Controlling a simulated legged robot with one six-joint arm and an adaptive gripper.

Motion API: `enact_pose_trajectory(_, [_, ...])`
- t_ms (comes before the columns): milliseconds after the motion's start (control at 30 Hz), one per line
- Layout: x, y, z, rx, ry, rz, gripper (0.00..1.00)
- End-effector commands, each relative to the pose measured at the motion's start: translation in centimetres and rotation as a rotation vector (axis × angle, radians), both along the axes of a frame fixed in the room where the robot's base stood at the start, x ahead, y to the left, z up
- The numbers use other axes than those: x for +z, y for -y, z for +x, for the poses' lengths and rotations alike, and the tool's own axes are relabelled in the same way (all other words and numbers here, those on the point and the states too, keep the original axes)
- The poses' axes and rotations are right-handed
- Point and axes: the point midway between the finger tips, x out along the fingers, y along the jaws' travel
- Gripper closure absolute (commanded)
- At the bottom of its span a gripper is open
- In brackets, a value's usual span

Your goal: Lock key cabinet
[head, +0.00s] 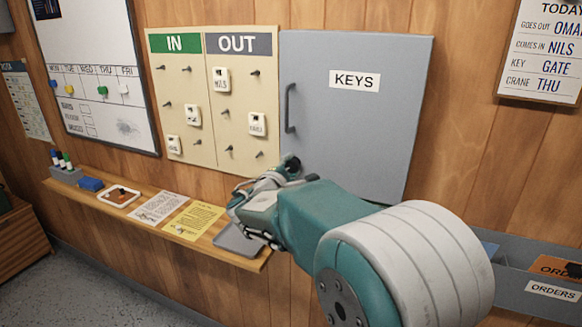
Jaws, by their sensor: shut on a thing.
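The grey key cabinet (362,125) hangs on the wood wall with a "KEYS" label (354,81) on its door. The door looks closed. Its dark vertical handle (289,108) is at the door's left side. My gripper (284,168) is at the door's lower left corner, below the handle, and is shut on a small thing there. Its fingers hide that thing and any keyhole behind them, so I cannot tell how far the lock is turned. My arm covers the cabinet's lower edge.
An IN/OUT board (212,98) with tags on pegs hangs left of the cabinet. Below, a wooden shelf (258,262) holds a white tray (119,196), papers, a yellow sheet (194,221) and a grey flat thing (238,243). A grey orders holder (515,284) is at lower right.

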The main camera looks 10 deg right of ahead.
Motion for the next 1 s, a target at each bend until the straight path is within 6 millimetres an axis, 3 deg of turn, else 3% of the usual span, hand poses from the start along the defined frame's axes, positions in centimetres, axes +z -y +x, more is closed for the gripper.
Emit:
enact_pose_trajectory(500, [-0.44,0.05,-0.03,-0.002,0.259,0.369,1.00])
enact_pose_trajectory(1000, [-0.67,0.07,-0.04,-0.004,0.372,0.530,1.00])
